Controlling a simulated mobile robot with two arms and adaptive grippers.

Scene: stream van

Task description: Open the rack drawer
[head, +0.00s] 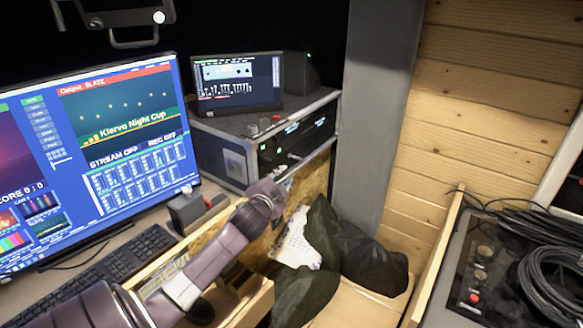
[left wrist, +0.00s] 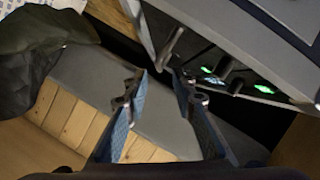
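The rack (head: 305,135) is a grey-edged case at the back of the desk, with black front panels and small lights facing right. My left arm reaches from the lower left towards it, with the left gripper (head: 268,192) just below its front, partly hidden by the wrist. In the left wrist view, the left gripper (left wrist: 160,82) has its two blue-padded fingers apart, with nothing between them. The rack front (left wrist: 235,85) with green lights is beyond and to the right of the fingers. A small metal piece lies just past the fingertips; I cannot tell whether it is the drawer's handle. My right gripper is not in view.
A monitor (head: 120,140) and keyboard (head: 95,275) stand on the desk at left. A small screen (head: 236,82) sits on the rack. Dark bags (head: 365,262) and a white sheet (head: 295,243) lie below the rack. Coiled cables (head: 555,285) are at right.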

